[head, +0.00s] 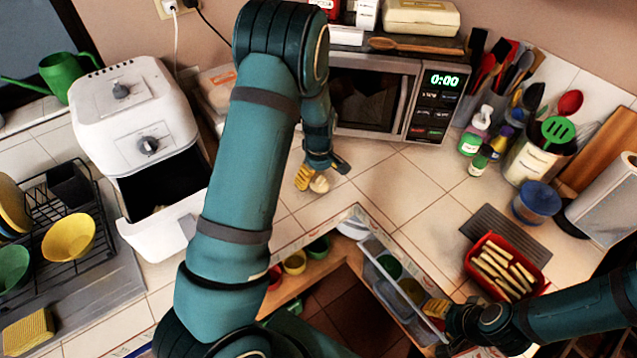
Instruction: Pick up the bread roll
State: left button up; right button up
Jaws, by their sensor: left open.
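The bread roll appears as a small tan rounded shape (319,184) on the tiled counter in front of the microwave. My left gripper (322,174) points down over it, with a yellow-padded finger at the roll's left side. The gripper is open, and the fingers partly hide the roll; I cannot tell whether they touch it. My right gripper (440,312) is at the lower right, beside the open drawer, far from the roll. Its fingers are too overlapped to tell their opening.
The microwave (375,98) stands behind the roll. A white air fryer (135,110) with its drawer pulled out is at left. An open drawer (385,268) holds bowls below the counter edge. Tiles right of the roll are clear.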

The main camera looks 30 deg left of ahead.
aim_at(318, 178)
pick_arm(q)
notch_tip(318, 178, down, 3)
jog(key=shift+a+f, duration=0.1)
jog(key=shift+f, duration=0.05)
jog(key=c, duration=1.2)
jog(key=shift+c, duration=0.2)
